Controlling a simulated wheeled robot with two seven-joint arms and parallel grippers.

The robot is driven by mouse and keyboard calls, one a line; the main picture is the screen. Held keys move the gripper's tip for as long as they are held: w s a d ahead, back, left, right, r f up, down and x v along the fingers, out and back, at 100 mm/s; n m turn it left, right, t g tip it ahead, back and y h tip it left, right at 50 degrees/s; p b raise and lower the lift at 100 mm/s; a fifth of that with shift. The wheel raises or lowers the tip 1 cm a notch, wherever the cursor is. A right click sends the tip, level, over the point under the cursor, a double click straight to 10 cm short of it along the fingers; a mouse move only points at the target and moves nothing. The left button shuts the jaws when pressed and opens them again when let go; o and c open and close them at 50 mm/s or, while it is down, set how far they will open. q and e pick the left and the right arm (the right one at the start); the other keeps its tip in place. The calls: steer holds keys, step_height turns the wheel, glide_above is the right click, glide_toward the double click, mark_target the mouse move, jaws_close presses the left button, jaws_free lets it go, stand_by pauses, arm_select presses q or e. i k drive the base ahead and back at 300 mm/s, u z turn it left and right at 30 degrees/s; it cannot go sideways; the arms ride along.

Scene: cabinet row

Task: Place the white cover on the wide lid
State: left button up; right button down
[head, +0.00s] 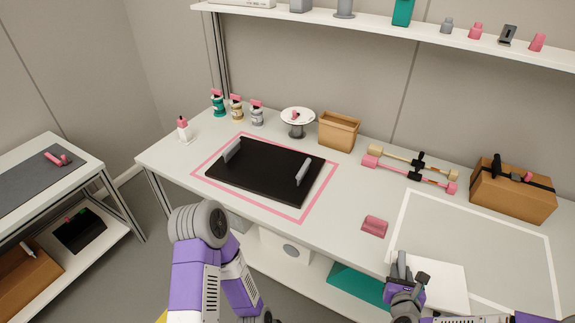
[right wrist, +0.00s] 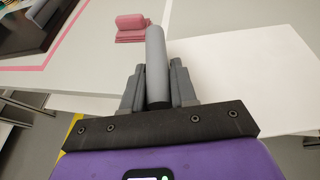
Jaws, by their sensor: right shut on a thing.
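The wide lid (head: 262,176), a flat black panel with two grey upright handles, lies on the bench inside a pink outline. The white cover (head: 446,290) is a flat white panel at the bench's front edge, right of centre; it also shows in the right wrist view (right wrist: 250,78). My right gripper (head: 402,278) is at the cover's left side, shut on a grey bar-shaped handle (right wrist: 157,60). The handle's join to the cover is hidden by the fingers. My left arm is at the lower middle of the head view; its gripper is not visible.
A pink block (head: 375,226) sits between the lid and the cover. Bottles (head: 237,108), a round stand (head: 297,120), a wooden bin (head: 339,131), pink and tan bars (head: 410,172) and a strapped box (head: 511,190) line the back.

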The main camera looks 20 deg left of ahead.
mark_target(267, 167)
steer(key=k, duration=0.25)
steer(key=u, duration=1.5)
steer(key=i, duration=1.65)
steer(key=z, duration=0.25)
